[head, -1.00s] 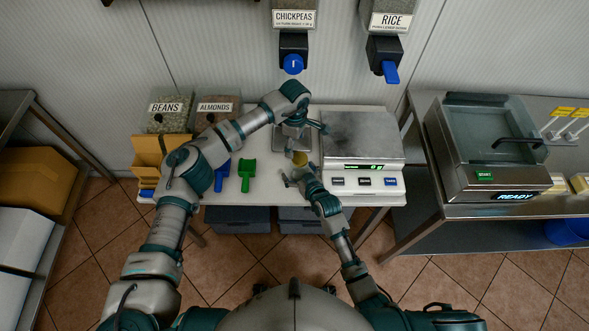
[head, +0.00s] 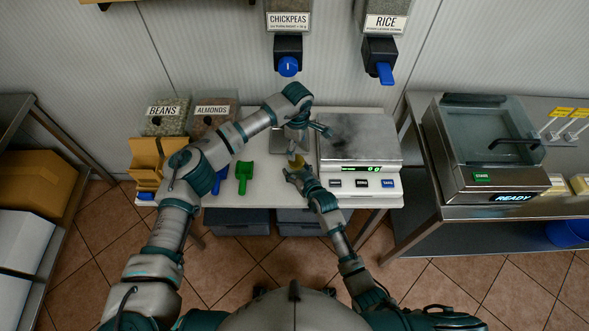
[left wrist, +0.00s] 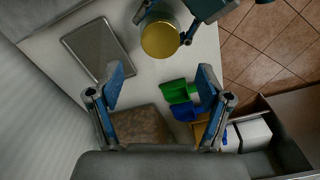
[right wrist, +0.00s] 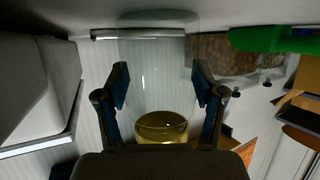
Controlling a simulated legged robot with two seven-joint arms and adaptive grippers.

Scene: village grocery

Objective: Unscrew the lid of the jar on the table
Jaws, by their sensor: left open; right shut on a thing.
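The glass jar has a gold lid. In the head view the lid (head: 296,163) shows beside my right gripper (head: 294,174). In the right wrist view the clear jar (right wrist: 158,75) stands between the fingers of my right gripper (right wrist: 160,88), which is shut on it; the lid (right wrist: 161,124) is at the lower end of the picture. In the left wrist view the lid (left wrist: 160,39) faces the camera, beyond the wide-open, empty fingers of my left gripper (left wrist: 160,82). In the head view my left gripper (head: 308,138) is above and behind the jar, apart from the lid.
A scale (head: 360,150) stands right of the jar, close to my left gripper. A metal tray (left wrist: 97,49) lies on the table behind the jar. Green (head: 244,172) and blue (head: 220,181) scoops lie to the left. Dispensers labelled chickpeas (head: 289,50) and rice (head: 380,55) hang above.

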